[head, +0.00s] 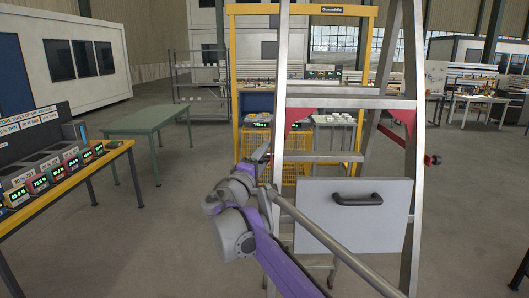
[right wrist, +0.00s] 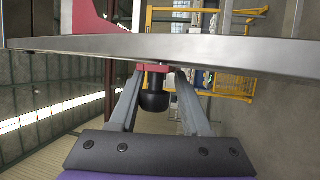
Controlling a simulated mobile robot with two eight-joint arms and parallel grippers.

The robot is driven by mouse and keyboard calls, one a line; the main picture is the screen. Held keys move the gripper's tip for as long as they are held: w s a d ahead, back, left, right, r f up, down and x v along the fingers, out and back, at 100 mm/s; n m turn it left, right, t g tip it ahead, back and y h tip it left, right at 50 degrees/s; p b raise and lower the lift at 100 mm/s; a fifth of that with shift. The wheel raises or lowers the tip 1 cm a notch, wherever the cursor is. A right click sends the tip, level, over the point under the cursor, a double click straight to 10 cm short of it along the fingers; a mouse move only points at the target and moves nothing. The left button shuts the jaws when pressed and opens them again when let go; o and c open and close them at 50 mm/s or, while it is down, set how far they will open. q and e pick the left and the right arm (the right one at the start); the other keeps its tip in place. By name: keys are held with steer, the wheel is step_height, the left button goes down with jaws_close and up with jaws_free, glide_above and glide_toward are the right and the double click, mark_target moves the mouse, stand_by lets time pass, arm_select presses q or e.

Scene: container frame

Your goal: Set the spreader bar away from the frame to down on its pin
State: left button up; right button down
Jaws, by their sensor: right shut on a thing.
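A grey metal stepladder (head: 416,200) stands close in front of me, with red brackets (head: 300,115) near its upper step. My right gripper (head: 268,153) is at its left rail. In the right wrist view the fingers (right wrist: 158,78) are closed around a black knob (right wrist: 155,98) under a red collar (right wrist: 153,67), beside a grey rail (right wrist: 180,50). A similar black-and-red knob (head: 433,160) sticks out from the ladder's right rail. I cannot clearly make out the spreader bar or its pin. My left gripper does not show.
A white panel with a black handle (head: 357,199) is on the ladder's lower part. A yellow frame (head: 235,70) stands behind the ladder. A yellow-edged table (head: 75,178) with displays is at left, a green table (head: 150,118) behind it. The floor between is clear.

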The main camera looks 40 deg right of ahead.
steer(key=c, duration=0.5)
jaws_free()
steer(key=shift+c, duration=0.2)
steer(key=b+v, duration=0.1)
steer(key=v, duration=0.9)
steer(key=shift+s+a, duration=0.15)
steer(key=shift+a, duration=0.2)
steer(key=shift+f, duration=0.15)
